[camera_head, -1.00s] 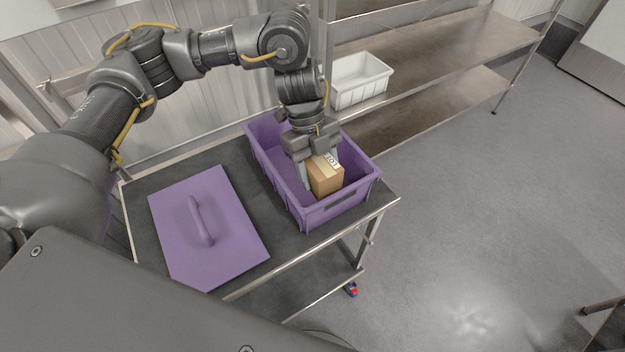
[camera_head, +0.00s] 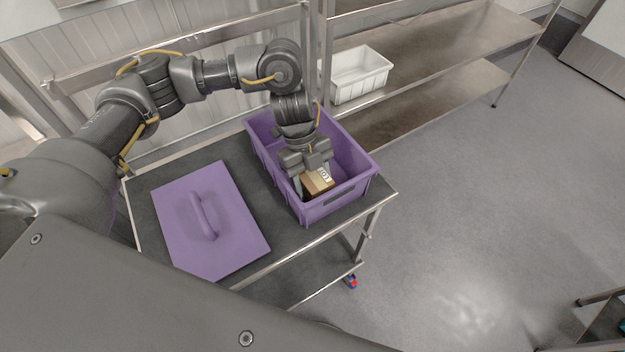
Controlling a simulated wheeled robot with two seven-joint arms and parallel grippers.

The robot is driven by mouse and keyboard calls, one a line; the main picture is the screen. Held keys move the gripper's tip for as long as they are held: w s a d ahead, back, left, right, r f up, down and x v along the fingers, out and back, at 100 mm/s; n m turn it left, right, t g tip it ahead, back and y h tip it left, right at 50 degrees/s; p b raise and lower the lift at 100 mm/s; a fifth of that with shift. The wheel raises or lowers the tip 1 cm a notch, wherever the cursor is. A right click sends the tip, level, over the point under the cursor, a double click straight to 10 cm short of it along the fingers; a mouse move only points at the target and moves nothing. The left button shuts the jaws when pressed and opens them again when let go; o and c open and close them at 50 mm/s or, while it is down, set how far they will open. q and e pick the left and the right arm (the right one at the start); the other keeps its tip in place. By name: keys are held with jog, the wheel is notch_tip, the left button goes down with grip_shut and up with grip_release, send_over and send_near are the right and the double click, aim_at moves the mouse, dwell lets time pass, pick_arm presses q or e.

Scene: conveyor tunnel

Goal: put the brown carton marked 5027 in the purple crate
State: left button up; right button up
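The purple crate (camera_head: 345,200) stands open on the right part of the dark-topped cart. The brown carton (camera_head: 316,183) is inside its near end, low between the walls. A white label with dark marks shows on its top, partly covered, so I cannot read the full number. My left gripper (camera_head: 313,175) reaches down into the crate with a finger on either side of the carton, and looks shut on it. Whether the carton touches the crate floor is hidden. My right gripper is not in view.
A purple lid with a handle (camera_head: 203,216) lies flat on the cart (camera_head: 142,212), left of the crate. A white bin (camera_head: 361,78) sits on the metal shelf rack (camera_head: 440,60) behind. A small red and blue object (camera_head: 351,281) shows below the cart's edge.

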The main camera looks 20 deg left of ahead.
pick_arm(q)
jog(key=shift+f, duration=0.55)
jog(key=o, duration=1.1)
jog(key=shift+r, duration=0.1)
jog(key=shift+r, duration=0.3)
jog(key=shift+r+p, duration=0.4)
jog(key=shift+r, duration=0.15)
jog(key=b+v, duration=0.3)
jog(key=v, duration=0.7)
jog(key=shift+w+a+r, duration=0.15)
jog(key=shift+w+a, duration=0.05)
jog(key=shift+a+r, duration=0.15)
jog(key=shift+r, duration=0.3)
jog(key=shift+w, duration=0.1)
